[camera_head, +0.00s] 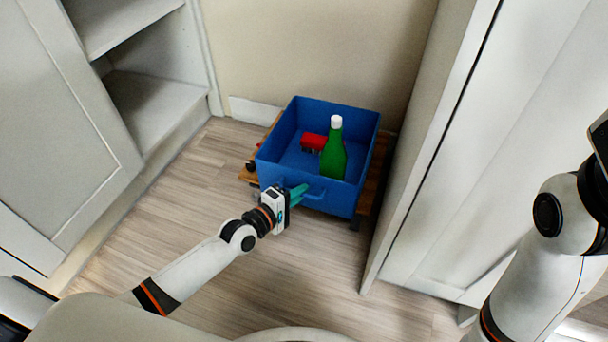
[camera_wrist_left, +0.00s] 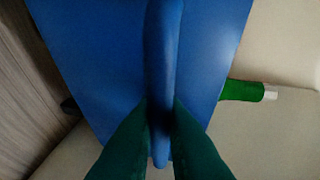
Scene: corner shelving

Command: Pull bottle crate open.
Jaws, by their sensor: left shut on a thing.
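The blue bottle crate (camera_head: 341,198) sits on a low wooden wheeled board (camera_head: 371,184) in the corner between the cabinets. A green bottle with a white cap (camera_head: 334,156) stands in it, beside a red object (camera_head: 314,141). My left gripper (camera_head: 302,192) is at the crate's front face, at its handle. In the left wrist view the fingers (camera_wrist_left: 161,135) are shut on the blue handle (camera_wrist_left: 163,60), one on each side, near its lower end. The green bottle's neck (camera_wrist_left: 242,91) also shows there past the crate edge. My right arm shows at the right edge; its gripper is out of frame.
A grey cabinet with open shelves (camera_head: 150,85) stands on the left, and a tall cabinet (camera_head: 440,170) stands close to the crate's right side. The wall is right behind the crate. The wooden floor (camera_head: 310,270) in front is clear.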

